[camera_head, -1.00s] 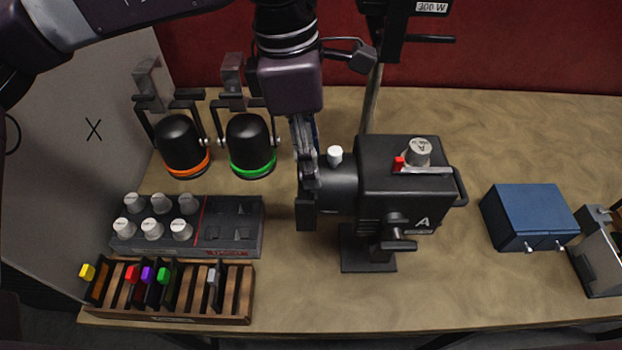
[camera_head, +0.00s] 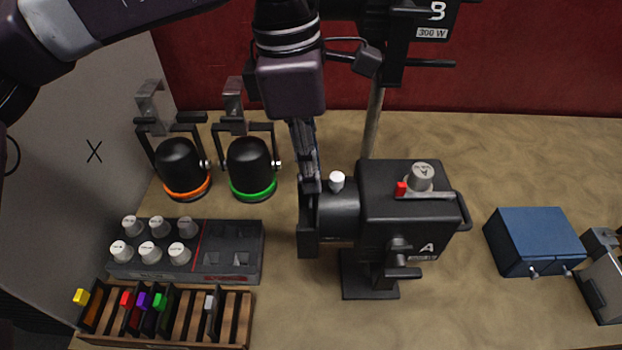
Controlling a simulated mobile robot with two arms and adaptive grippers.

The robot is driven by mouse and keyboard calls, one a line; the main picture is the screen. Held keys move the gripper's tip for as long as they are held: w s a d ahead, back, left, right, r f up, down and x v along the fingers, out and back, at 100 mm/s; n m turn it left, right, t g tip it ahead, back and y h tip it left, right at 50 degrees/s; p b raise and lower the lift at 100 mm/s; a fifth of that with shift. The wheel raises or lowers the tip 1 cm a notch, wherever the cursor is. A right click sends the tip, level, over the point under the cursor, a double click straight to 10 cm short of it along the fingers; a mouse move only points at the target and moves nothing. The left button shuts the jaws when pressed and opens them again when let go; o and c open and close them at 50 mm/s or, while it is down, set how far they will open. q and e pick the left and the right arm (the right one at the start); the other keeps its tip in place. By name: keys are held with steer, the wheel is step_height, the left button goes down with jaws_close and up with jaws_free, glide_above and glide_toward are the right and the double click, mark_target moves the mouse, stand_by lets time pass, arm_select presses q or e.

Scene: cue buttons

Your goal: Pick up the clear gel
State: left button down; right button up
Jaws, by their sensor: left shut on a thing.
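The gel rack (camera_head: 240,317) is a slotted wooden holder at the lower left with several dark gel frames. Their tabs are yellow, red, purple, green and one pale grey. The frame with the pale grey tab (camera_head: 209,302) stands apart from the others, upright in its slot; I cannot tell whether it is the clear gel. My left gripper (camera_head: 309,186) points down at the front of lamp A (camera_head: 410,215), well right of the rack. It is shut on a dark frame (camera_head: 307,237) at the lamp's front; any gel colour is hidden. My right gripper is out of view.
Two black lamps with an orange ring (camera_head: 186,188) and a green ring (camera_head: 252,188) stand behind. A dark knob panel (camera_head: 225,265) lies behind the rack. A blue box (camera_head: 535,238) is at the right. The table between lamp A and the box is clear.

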arm_select(q)
step_height(320, 180, up, 17)
steer(key=b, duration=0.1)
steer(key=shift+r, duration=0.2)
stand_by(0.4)
step_height(320, 180, up, 11)
steer(key=p, duration=1.1)
steer(key=shift+f, duration=0.15)
stand_by(0.7)
steer(key=shift+a, duration=0.1)
